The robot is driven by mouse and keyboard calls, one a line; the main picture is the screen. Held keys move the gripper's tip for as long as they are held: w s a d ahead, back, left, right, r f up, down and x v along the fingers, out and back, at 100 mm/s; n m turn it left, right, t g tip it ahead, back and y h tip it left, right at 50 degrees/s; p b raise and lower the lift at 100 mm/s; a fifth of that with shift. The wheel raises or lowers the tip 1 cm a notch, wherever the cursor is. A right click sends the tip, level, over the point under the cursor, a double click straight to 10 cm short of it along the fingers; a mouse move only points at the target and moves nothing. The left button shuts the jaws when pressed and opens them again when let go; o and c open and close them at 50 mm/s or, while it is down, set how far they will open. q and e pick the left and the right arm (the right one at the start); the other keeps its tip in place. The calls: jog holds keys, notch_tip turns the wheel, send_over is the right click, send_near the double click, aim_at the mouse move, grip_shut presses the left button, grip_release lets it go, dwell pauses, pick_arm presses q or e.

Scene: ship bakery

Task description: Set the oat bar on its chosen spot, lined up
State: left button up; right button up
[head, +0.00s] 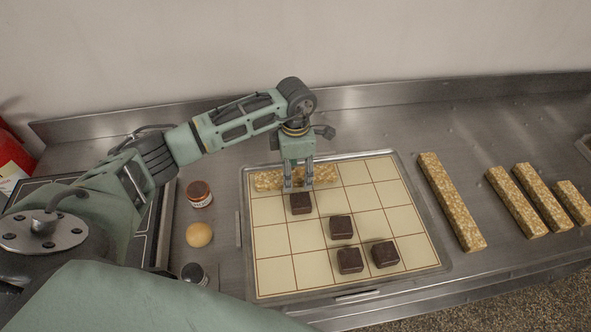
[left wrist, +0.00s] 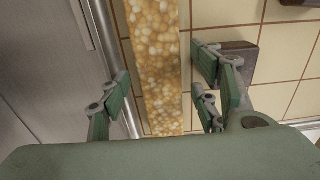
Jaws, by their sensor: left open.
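The oat bar (head: 267,180) lies flat along the back row of a cream gridded tray (head: 247,230), spanning several squares and looking roughly parallel to the grid lines. My left gripper (head: 299,187) is low over the bar, pointing down, and hides part of it. In the left wrist view the oat bar (left wrist: 156,45) passes between the spread fingers of the left gripper (left wrist: 162,100), with a gap on each side. The fingers are open and do not seem to touch it. My right gripper is in neither view.
Several dark brown cubes sit on the tray; one cube (head: 301,204) is just in front of the left gripper. Several more oat bars (head: 450,200) lie on the counter to the right. A brown jar (head: 200,195) and a round bun (head: 199,235) stand left of the tray.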

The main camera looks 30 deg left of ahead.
aim_at(296, 174)
pick_arm(q)
notch_tip(296, 174, up, 12)
jog(key=b, duration=0.3)
